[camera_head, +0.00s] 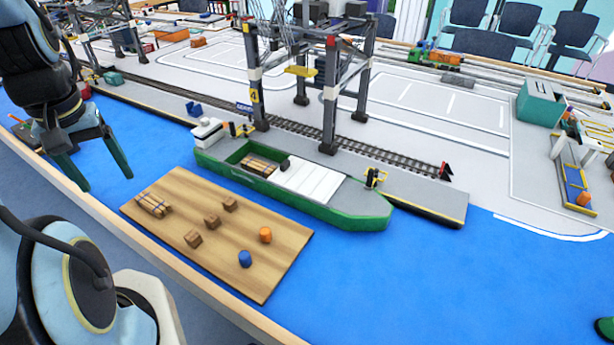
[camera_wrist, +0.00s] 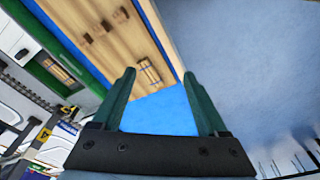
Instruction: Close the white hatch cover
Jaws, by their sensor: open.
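The white hatch cover (camera_head: 306,181) lies on the deck of the green ship (camera_head: 350,218), right of an open hold. A small dark knob (camera_head: 285,164) stands at its left end. The hold shows a bundle of wooden pieces (camera_head: 259,165) inside. My gripper (camera_head: 106,182) is open and empty at the left, above the blue surface and well apart from the ship. In the wrist view my gripper (camera_wrist: 159,75) points past the wooden board, with part of the white cover (camera_wrist: 11,38) at the left edge.
A wooden board (camera_head: 275,275) with brown blocks, a log bundle (camera_head: 153,204), an orange piece (camera_head: 265,235) and a blue piece (camera_head: 245,259) lies in front of the ship. A gantry crane (camera_head: 329,95) towers behind the ship. Blue surface is free at right.

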